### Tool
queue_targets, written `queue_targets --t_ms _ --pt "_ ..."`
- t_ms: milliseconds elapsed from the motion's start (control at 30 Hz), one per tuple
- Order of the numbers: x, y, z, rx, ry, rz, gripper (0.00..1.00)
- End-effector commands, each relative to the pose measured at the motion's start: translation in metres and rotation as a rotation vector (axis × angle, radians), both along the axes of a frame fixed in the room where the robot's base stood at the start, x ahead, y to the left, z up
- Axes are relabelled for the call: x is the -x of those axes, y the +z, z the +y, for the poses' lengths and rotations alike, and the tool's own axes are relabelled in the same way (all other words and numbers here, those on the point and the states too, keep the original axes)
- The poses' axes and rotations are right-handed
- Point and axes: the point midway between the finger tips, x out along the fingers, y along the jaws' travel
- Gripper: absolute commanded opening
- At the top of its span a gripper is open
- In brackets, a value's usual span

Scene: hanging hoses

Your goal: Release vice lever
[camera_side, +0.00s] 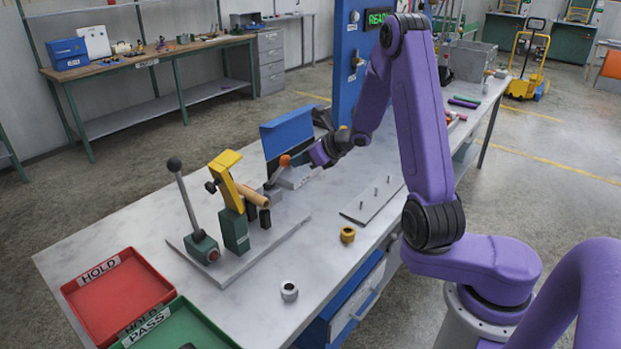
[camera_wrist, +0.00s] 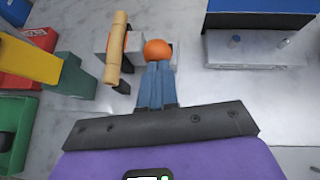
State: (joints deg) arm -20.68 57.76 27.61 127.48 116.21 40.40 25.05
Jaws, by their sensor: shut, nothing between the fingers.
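An orange ball knob (camera_side: 285,160) sits beside a light grey block on the bench fixture, to the right of the tan hose piece (camera_side: 252,195). In the wrist view the orange knob (camera_wrist: 157,49) is straight beyond my fingertips. My gripper (camera_side: 301,161) is shut and empty, its fingers pointing at the knob; in the wrist view the fingers (camera_wrist: 157,75) are together. I cannot tell whether they touch it. A second lever (camera_side: 185,200) with a black knob stands nearly upright on a green block at the left. I cannot tell which is the vice lever.
A yellow clamp arm (camera_side: 229,182) on a green post stands close left of the hose. A blue panel (camera_side: 287,133) is behind the fixture. A pegged plate (camera_side: 374,200), a yellow ring (camera_side: 347,234) and a grey ring (camera_side: 289,291) lie nearby.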

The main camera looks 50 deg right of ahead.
Motion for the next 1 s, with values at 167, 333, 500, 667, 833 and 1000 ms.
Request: queue_targets --t_ms 167,333,500,667,833,1000 --pt "-0.021 0.017 0.000 0.001 0.001 -0.005 0.00" --pt "-0.045 0.031 0.000 -0.001 0.002 -0.005 0.00" --pt "-0.070 0.039 0.000 -0.002 0.002 -0.004 0.00" --pt "-0.089 0.044 0.001 -0.003 0.001 -0.003 0.00" --pt "-0.106 0.045 0.000 -0.003 -0.001 -0.002 0.00" --pt "-0.116 0.046 0.000 -0.004 -0.001 -0.002 0.00"
